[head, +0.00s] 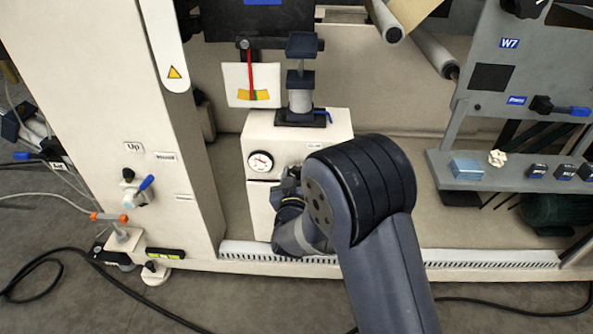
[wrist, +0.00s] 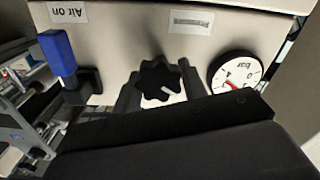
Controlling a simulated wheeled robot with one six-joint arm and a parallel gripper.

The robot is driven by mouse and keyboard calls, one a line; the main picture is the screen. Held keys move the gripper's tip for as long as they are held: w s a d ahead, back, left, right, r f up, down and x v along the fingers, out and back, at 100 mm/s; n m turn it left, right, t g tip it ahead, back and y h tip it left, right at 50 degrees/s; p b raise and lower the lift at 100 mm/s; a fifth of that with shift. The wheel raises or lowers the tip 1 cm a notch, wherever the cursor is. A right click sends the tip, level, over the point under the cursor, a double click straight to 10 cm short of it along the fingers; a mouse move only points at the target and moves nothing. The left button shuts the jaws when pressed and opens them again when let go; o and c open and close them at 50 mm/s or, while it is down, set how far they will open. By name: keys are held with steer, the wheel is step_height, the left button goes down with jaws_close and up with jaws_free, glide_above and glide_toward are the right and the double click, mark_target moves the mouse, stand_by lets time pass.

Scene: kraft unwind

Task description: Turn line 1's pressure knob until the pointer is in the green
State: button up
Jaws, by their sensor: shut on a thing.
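My gripper (head: 288,187) reaches the front of the cream control box (head: 330,128). In the wrist view its fingers (wrist: 160,92) are shut on a black lobed knob (wrist: 158,82) with a white mark, one finger on each side. In the head view my arm hides the knob. A round white gauge (head: 260,161) sits on the box face; the wrist view shows its red needle and "bar" marking (wrist: 235,73). Above the box, a red pointer (head: 250,70) hangs over a white card (head: 237,78) with a yellow band and green patch. Its tip appears at or near the green.
A shelf (head: 500,180) at the right holds several small items. A blue-handled valve (head: 140,190) is on the left panel. A black cable (head: 60,255) lies on the floor.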

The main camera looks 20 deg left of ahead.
steer(key=shift+n, duration=0.3)
stand_by(0.4)
steer(key=o, duration=1)
steer(key=shift+c, duration=0.2)
steer(key=p+v, duration=0.2)
steer(key=v, duration=0.8)
steer(key=shift+s, duration=0.4)
steer(key=shift+w, duration=0.1)
steer(key=b+x, duration=0.2)
steer(key=x, duration=0.8)
steer(key=shift+w, duration=0.4)
steer(key=shift+s, duration=0.1)
